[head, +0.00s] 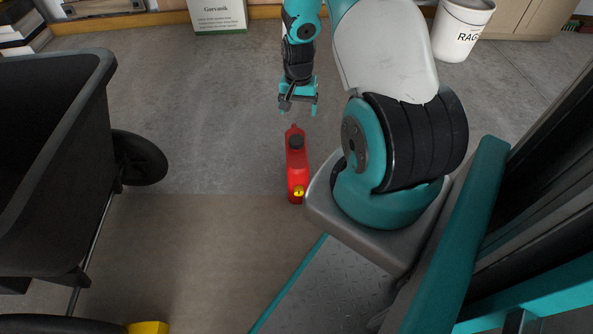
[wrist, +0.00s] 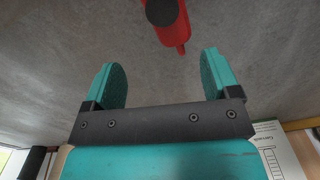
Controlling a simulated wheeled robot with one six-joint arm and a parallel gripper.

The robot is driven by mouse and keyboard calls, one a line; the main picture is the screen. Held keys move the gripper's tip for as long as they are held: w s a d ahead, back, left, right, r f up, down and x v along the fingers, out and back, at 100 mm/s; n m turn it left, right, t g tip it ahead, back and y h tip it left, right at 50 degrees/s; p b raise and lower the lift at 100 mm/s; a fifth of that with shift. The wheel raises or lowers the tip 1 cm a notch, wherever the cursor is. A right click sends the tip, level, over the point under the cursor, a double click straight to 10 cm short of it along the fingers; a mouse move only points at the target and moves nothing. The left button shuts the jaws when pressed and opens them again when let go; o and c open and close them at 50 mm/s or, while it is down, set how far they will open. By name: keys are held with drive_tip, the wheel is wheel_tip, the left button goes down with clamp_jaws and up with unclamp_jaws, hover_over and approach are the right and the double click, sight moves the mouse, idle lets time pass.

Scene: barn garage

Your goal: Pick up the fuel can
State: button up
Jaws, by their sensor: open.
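The red fuel can (head: 296,166) stands on the concrete floor beside my base, with a dark cap on top and a yellow label near its lower end. My gripper (head: 299,108) is open and empty, above the floor just beyond the can's far end. In the wrist view, the fuel can (wrist: 174,24) shows only in part at the top edge, past and between the two teal fingertips (wrist: 161,72). The fingers do not touch it.
A black wheeled cart (head: 55,150) stands at the left. A white rags bucket (head: 460,30) and a white-and-green sign or bag (head: 217,15) stand at the back. The floor between the cart and the can is clear.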

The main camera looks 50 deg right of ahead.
sight(296, 139)
wheel_tip(296, 139, down, 9)
drive_tip(key=b, duration=0.4)
drive_tip(key=shift+r, duration=0.1)
drive_tip(key=f+b, duration=0.4)
drive_tip(key=f, duration=0.1)
drive_tip(key=shift+a+f, duration=0.15)
drive_tip(key=shift+a, duration=0.15)
clamp_jaws()
